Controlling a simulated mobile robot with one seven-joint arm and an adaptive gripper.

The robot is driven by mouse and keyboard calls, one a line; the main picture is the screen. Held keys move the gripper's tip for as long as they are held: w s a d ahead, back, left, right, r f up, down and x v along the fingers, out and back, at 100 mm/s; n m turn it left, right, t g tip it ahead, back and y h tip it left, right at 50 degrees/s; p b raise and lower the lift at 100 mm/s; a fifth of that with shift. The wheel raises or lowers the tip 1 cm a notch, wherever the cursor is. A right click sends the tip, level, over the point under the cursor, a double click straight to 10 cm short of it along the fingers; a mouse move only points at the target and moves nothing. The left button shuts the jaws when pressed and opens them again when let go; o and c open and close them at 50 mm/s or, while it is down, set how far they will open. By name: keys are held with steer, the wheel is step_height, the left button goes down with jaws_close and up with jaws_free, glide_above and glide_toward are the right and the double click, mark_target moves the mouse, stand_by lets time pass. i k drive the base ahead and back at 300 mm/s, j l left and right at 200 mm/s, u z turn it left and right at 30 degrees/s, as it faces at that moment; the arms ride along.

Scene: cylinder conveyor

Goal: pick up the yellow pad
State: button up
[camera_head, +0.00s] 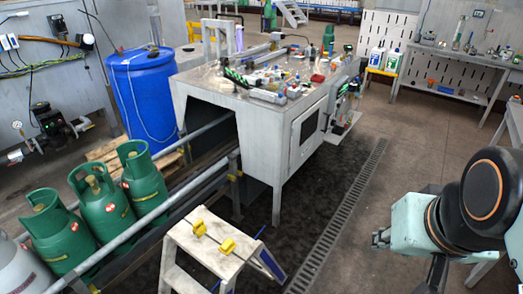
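Two small yellow pieces, one yellow piece (199,228) and a second yellow piece (228,246), sit apart on the top of a grey step stool (209,254). Either could be the yellow pad; I cannot tell which at this size. My arm comes in from the right edge, well to the right of the stool. A dark part below its teal link seems to be my gripper (437,274), partly cut off by the lower picture edge. It is away from both yellow pieces, and I cannot make out its fingers or opening.
Green gas cylinders (107,208) stand at the left behind a metal rail (158,213). A large grey workstation (258,123) with cluttered tools stands behind the stool. A blue drum (146,100) is at back left. The floor between stool and arm is clear, with a drain grate (338,217).

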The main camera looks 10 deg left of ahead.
mark_target(229, 246)
steer(key=i+u, duration=0.15)
steer(key=u, duration=0.25)
steer(key=i+l+u, duration=0.1)
steer(key=u, duration=0.25)
steer(key=i+l+u, duration=0.15)
steer(key=u, duration=0.25)
steer(key=i, duration=0.1)
